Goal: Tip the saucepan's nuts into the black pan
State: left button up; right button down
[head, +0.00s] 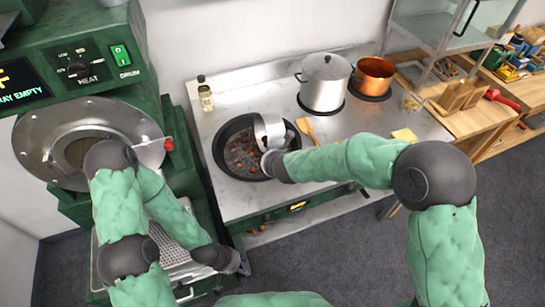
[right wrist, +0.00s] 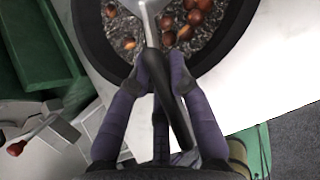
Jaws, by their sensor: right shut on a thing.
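The black pan (head: 221,166) sits on the left of the white counter, with several brown nuts (head: 238,158) on its dark, grainy contents. The silver saucepan (head: 271,132) is tilted over the pan's right part; I cannot see whether nuts remain inside it. My right gripper (head: 270,165) is at the pan's right edge. In the right wrist view its fingers (right wrist: 164,62) are shut on the saucepan's handle (right wrist: 176,108), with the black pan (right wrist: 92,38) and nuts (right wrist: 184,33) beyond. My left gripper (head: 240,263) is low, in front of the counter, away from the pan; its jaw opening is unclear.
A lidded steel pot (head: 324,84) and a copper pot (head: 375,76) stand at the back right. A wooden spatula (head: 307,128) lies right of the pan, a small bottle (head: 205,97) behind it. The green roasting machine (head: 95,85) fills the left. A yellow cloth (head: 404,135) lies right.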

jog(key=shift+s+a+n+t+h+p, duration=0.15)
jog(key=shift+a+n+t+h+p, duration=0.35)
jog(key=shift+a+h, duration=0.35)
jog(key=shift+s+a+f+n+h, duration=0.2)
jog(key=shift+a+n+h, duration=0.1)
jog(key=shift+h, duration=0.25)
jog(key=shift+s+a+f+n+t+h, duration=0.1)
jog(key=shift+a+f+n+t+h, duration=0.25)
jog(key=shift+h, duration=0.35)
jog(key=shift+s+a+f+n+t+h, duration=0.1)
jog(key=shift+a+f+n+t+h, duration=0.25)
jog(key=shift+h, duration=0.35)
jog(key=shift+r, duration=0.1)
